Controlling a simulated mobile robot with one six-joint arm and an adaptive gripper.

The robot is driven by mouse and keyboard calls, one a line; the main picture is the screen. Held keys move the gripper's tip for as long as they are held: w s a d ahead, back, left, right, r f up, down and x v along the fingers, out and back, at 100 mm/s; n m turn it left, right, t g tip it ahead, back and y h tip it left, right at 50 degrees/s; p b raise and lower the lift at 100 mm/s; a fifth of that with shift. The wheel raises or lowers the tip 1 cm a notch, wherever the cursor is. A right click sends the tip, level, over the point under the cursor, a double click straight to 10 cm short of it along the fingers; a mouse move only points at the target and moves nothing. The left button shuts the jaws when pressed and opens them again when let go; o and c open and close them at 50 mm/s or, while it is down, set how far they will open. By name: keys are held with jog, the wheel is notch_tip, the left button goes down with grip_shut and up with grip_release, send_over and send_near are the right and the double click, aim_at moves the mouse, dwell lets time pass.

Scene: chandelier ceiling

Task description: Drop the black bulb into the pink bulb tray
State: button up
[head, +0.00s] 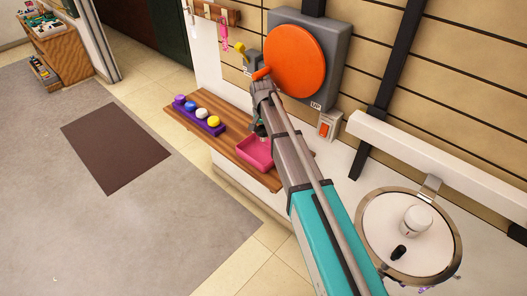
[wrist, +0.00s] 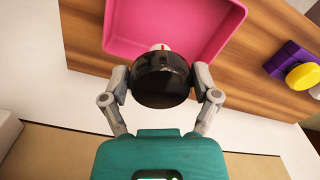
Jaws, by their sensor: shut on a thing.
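The black bulb (wrist: 160,82) is a dark glossy ball in the wrist view, with a small pale base at its upper end. My gripper (wrist: 162,88) is shut on it, one finger on each side. The pink bulb tray (wrist: 190,20) lies past the bulb at the top of the wrist view, and the bulb's pale end overlaps its near rim in the picture. In the head view the tray (head: 257,155) sits on the wooden shelf, and my gripper (head: 261,128) is above its back edge.
A purple holder (head: 212,128) with several coloured bulbs stands left of the tray on the wooden shelf (head: 188,114). A large orange disc (head: 294,60) on a grey box and a switch (head: 325,127) are on the slatted wall.

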aim_at(263, 141)
jog(key=shift+d, duration=0.15)
jog(key=shift+f+b, duration=0.2)
jog(key=shift+b, duration=0.1)
notch_tip(263, 141, down, 6)
jog(key=b, duration=0.5)
jog(key=shift+r, duration=0.25)
jog(key=o, duration=1.1)
jog(key=shift+c, duration=0.2)
